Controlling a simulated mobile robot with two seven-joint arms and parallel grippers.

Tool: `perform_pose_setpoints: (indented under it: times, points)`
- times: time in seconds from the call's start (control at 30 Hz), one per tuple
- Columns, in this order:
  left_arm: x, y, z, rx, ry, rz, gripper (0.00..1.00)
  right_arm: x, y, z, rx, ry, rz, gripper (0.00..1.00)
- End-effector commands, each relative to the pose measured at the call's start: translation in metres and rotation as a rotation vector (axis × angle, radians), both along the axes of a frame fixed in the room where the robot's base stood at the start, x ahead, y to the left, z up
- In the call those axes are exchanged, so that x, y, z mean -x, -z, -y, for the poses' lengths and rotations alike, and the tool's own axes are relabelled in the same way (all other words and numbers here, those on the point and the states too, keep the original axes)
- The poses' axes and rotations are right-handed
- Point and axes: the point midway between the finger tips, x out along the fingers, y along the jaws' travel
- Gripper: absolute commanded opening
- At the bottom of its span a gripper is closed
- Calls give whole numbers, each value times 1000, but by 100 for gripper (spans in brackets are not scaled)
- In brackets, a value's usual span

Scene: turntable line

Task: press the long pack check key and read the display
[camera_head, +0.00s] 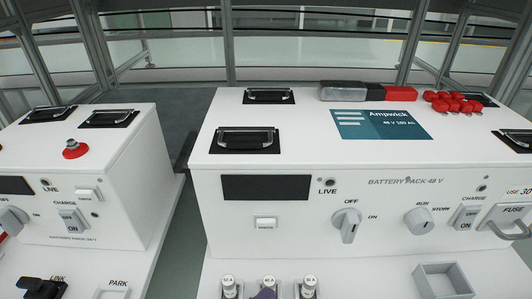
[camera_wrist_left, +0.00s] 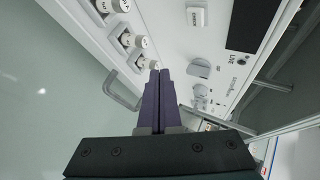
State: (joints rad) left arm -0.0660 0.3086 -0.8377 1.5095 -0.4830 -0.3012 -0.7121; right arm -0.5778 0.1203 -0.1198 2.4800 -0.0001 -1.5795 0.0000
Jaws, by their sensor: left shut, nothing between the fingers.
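The long pack (camera_head: 310,145) is a white box marked "BATTERY PACK 48 V". Its check key (camera_head: 265,222) is a small white rectangle on the front face, below a dark, blank display (camera_head: 266,187). The wrist view shows the key (camera_wrist_left: 196,17) at the top and part of the display (camera_wrist_left: 250,25). My left gripper (camera_wrist_left: 158,75) has purple fingers, shut and empty, apart from the key. In the head view a purple fingertip (camera_head: 266,293) shows at the bottom edge, below the key and near the fuses. My right gripper is not in view.
Fuses (camera_head: 229,285) stand on the ledge below the key. An OFF/ON knob (camera_head: 346,225) and a RUN knob (camera_head: 418,220) project to its right. An empty square bin (camera_head: 443,283) sits lower right.

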Motion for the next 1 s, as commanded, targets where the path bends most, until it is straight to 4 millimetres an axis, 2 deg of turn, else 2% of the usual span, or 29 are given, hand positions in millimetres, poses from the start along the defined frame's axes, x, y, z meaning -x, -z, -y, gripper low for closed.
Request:
perform_pose_setpoints:
  times: [0.27, 0.43, 0.8, 1.0]
  points:
    - [-1, -1, 0, 0, -1, 0, 0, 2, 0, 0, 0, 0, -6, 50]
    - [-10, 0, 0, 0, -2, 2, 0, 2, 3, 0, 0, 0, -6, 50]
    - [-61, 0, -1, -2, -3, 4, 0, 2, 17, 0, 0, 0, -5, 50]
    - [-81, -1, 0, -1, -3, 1, 0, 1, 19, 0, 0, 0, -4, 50]
